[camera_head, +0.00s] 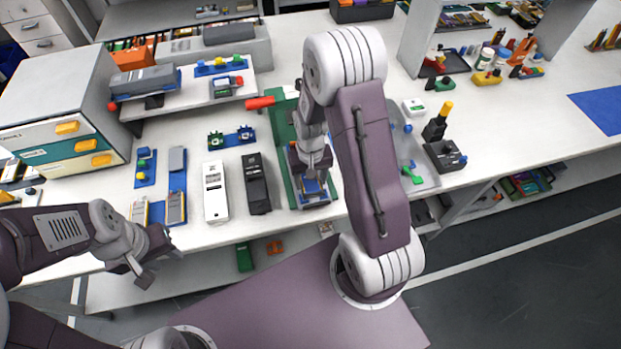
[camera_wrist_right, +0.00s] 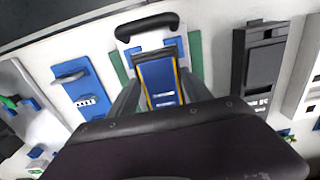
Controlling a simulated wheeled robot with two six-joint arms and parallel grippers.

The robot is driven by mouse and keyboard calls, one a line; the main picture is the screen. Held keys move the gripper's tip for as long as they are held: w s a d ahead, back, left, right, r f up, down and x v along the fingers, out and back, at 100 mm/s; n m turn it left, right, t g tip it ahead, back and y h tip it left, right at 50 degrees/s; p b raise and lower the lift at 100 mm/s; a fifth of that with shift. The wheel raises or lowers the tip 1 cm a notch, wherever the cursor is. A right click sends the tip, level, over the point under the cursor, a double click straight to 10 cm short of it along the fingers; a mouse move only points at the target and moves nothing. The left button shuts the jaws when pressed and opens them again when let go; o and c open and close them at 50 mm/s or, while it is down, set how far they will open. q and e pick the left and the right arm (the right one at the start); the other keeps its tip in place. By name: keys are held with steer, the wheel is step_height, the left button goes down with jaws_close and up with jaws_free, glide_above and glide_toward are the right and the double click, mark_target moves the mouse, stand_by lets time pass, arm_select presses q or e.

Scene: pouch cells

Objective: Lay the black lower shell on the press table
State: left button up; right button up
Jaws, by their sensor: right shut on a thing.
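My right gripper (camera_head: 312,176) points down over the press table (camera_head: 317,204) at the front of the green press. It is shut on a dark-edged piece with a blue middle and thin yellow lines, which looks like the black lower shell. In the right wrist view the piece lies between the fingers (camera_wrist_right: 160,92), over the light press table (camera_wrist_right: 128,42) with its black handle. The gripper hides part of it, and I cannot tell whether it touches the table. My left gripper (camera_head: 142,266) hangs empty at the bench's front edge; its jaws look apart.
Left of the press lie a black shell with a window (camera_head: 257,184) and a white shell (camera_head: 215,192). Blue trays (camera_head: 178,183) stand farther left. The press has a red lever (camera_head: 261,103). A grey tray (camera_head: 412,165) is on the right, partly behind my right arm.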

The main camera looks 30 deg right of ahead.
steer(key=shift+f, duration=0.3)
steer(key=o, duration=1.5)
step_height(320, 180, up, 9)
steer(key=shift+p, duration=0.3)
